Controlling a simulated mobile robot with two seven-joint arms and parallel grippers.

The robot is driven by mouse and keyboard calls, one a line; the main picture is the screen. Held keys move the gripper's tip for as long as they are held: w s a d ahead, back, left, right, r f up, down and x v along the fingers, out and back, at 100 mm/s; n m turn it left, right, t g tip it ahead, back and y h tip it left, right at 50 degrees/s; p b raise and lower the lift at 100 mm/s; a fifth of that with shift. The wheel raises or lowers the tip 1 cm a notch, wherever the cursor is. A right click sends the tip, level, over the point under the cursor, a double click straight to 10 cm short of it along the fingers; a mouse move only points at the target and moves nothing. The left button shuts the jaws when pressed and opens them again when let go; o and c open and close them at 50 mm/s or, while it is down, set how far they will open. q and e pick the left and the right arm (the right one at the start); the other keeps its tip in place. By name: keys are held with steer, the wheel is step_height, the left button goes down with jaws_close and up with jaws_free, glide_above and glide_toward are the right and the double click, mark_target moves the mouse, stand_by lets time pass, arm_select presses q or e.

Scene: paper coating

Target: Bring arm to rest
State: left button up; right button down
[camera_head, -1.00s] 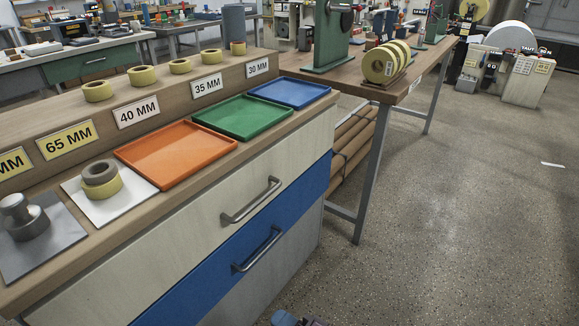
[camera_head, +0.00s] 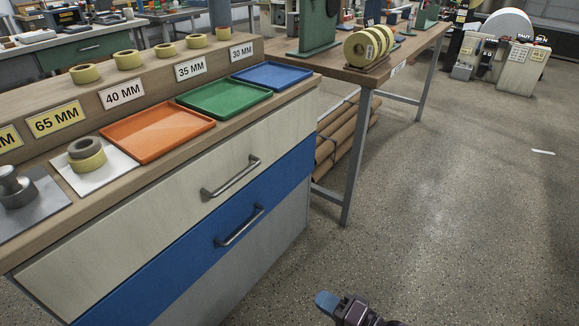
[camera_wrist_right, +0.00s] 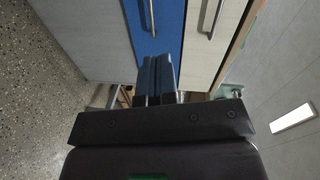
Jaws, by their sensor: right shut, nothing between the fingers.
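My right gripper (camera_head: 327,302) shows at the bottom of the head view, low over the floor and to the right of the drawer cabinet (camera_head: 180,210). It is apart from the cabinet and holds nothing. In the right wrist view its two blue fingers (camera_wrist_right: 158,80) are together, with the cabinet's blue and pale drawer fronts beyond them. My left gripper is not in view.
The cabinet top holds orange (camera_head: 157,130), green (camera_head: 222,97) and blue (camera_head: 271,75) trays, stacked rings (camera_head: 87,155) on a white plate and a metal weight (camera_head: 17,188). A wooden table (camera_head: 405,60) stands behind. The speckled floor (camera_head: 450,210) at right is clear.

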steer(key=w+d+h, duration=0.2)
steer(key=d, duration=0.8)
steer(key=s+d+n+h, duration=0.4)
steer(key=s+d+n, duration=0.3)
steer(key=s+n, duration=0.65)
steer(key=s+d+n+h, duration=0.4)
steer(key=s+d+n, duration=0.4)
steer(key=n, duration=1)
steer(key=s+d+r+m+g, duration=0.25)
steer(key=s+r+m, duration=0.25)
steer(key=s+m, duration=0.65)
steer(key=w+a+f+m+t+h, duration=0.1)
steer(key=w+a+m+t+h, duration=0.15)
steer(key=a+m, duration=0.8)
arm_select(q)
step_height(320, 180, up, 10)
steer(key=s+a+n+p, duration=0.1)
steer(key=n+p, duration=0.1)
steer(key=p, duration=1.3)
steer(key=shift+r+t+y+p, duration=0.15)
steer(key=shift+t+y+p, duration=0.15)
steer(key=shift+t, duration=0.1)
arm_select(e)
step_height(320, 180, up, 10)
steer(key=d+m, duration=0.2)
steer(key=shift+s+d+t, duration=0.15)
steer(key=shift+s+t, duration=0.25)
